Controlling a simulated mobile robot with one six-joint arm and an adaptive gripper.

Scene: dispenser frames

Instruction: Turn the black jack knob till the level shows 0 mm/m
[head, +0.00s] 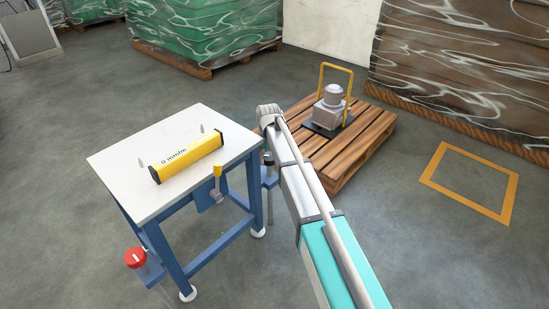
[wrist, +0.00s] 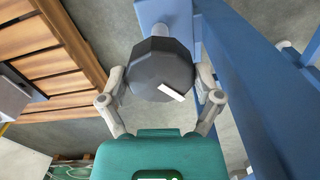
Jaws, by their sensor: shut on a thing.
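The black jack knob (wrist: 158,68) fills the middle of the wrist view, with a white mark on its face. My gripper (wrist: 162,84) is shut on it, one finger on each side. In the head view my arm hides most of the gripper and knob at the table's right side. The yellow level (head: 187,158) lies on the white tabletop (head: 135,150) and its display reads 0 mm/m. A second jack with a red knob (head: 136,257) stands at the table's front left leg.
A yellow-handled lever (head: 217,184) is on the table's front edge. Blue table legs (wrist: 245,85) stand close to my gripper's right. A wooden pallet (head: 365,140) carrying a grey machine (head: 329,106) stands behind my arm. Open floor lies to the right.

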